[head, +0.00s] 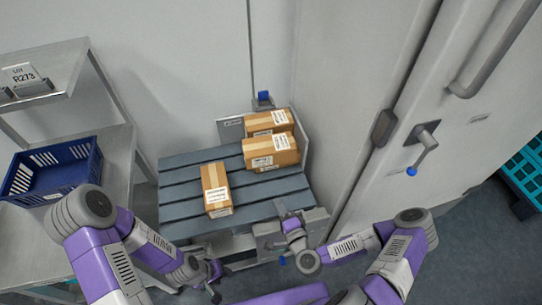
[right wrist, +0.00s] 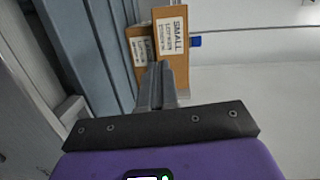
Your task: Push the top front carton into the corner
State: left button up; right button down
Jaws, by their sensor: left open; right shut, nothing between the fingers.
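In the head view, two brown cartons sit at the back right of a blue-grey slatted platform (head: 180,185): a front one (head: 271,151) and one behind it (head: 268,122). Low metal plates (head: 230,130) stand behind and to the right of them, forming a corner. A third carton (head: 216,188) lies apart, nearer the middle. My right gripper (head: 282,210) is shut and empty at the platform's front right. In the right wrist view its fingers (right wrist: 160,85) point at a carton labelled SMALL (right wrist: 172,38); contact is unclear. My left gripper (head: 214,288) is open, low in front of the platform.
A metal shelf rack (head: 120,160) with a blue crate (head: 60,170) stands at left. A pale wall is behind; a door with a handle (head: 424,145) stands at right. The platform's left part is bare.

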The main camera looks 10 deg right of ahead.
jog(key=w+d+r+m+t+h, duration=0.1)
jog(key=w+d+r+m+h, duration=0.1)
jog(key=d, duration=0.1)
jog(key=b, duration=0.3)
send_near(273, 158)
jog(key=w, duration=0.7)
jog(key=shift+a, duration=0.25)
pick_arm(q)
jog(key=f, duration=0.3)
jog(key=shift+w, duration=0.4)
